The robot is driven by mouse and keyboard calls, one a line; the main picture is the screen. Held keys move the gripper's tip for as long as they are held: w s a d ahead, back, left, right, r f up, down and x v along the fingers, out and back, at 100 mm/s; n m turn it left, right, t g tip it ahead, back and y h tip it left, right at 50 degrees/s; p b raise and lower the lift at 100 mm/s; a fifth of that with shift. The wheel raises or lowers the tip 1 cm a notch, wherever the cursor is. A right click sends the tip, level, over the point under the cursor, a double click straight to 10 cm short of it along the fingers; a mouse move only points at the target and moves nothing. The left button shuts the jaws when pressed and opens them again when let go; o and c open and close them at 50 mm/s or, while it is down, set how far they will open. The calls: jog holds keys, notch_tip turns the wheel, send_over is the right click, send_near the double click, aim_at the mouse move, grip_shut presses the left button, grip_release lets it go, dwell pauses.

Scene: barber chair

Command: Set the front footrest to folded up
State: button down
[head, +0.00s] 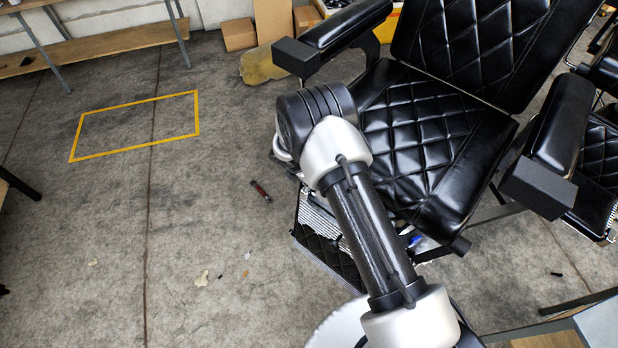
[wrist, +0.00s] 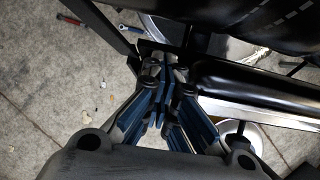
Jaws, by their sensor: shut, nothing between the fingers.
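The black barber chair has a quilted seat (head: 425,140) in the head view. Its front footrest (head: 322,248), a dark quilted panel with a ribbed metal strip, shows low at the seat's front left, partly hidden by my arm. Its exact angle is hard to tell. My gripper is hidden in the head view. In the wrist view my gripper (wrist: 165,66) is shut and empty, its fingertips close to dark chair framework. A smooth black panel with a bright metal edge (wrist: 262,115) lies right of the fingers; I cannot tell whether it is the footrest. Contact is unclear.
Armrests (head: 540,185) flank the seat. A small red-and-black tool (head: 261,190) lies on the floor left of the chair. A yellow taped rectangle (head: 135,127) marks open floor at left. Cardboard boxes (head: 272,22) stand behind. Another black chair (head: 595,165) is at right.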

jog(key=shift+s+a+f, duration=0.1)
jog(key=shift+s+f, duration=0.4)
jog(key=shift+f, duration=0.05)
jog(key=w+v, duration=0.1)
jog(key=v, duration=1.1)
jog(key=shift+r, duration=0.55)
jog(key=shift+w, duration=0.1)
jog(key=s+d+r+m, duration=0.4)
jog(key=d+r+m, duration=0.2)
jog(key=r, duration=0.5)
jog(key=s+d+r+m, duration=0.3)
jog(key=d+r+m, duration=0.4)
jog(key=r, duration=0.5)
jog(key=s+d+r+m+y, duration=0.1)
jog(key=s+d+r+m, duration=0.1)
jog(key=s+m, duration=0.3)
jog(key=s+d+r+m+b, duration=0.1)
jog(key=s+r+m, duration=0.2)
jog(key=s, duration=0.7)
jog(key=s+d+r+m+t+y+b, duration=0.1)
jog(key=s+d+r+m, duration=0.1)
jog(key=s+m, duration=0.5)
jog(key=shift+s+d+r+y, duration=0.25)
jog(key=shift+s+d+y, duration=0.1)
jog(key=shift+s, duration=0.35)
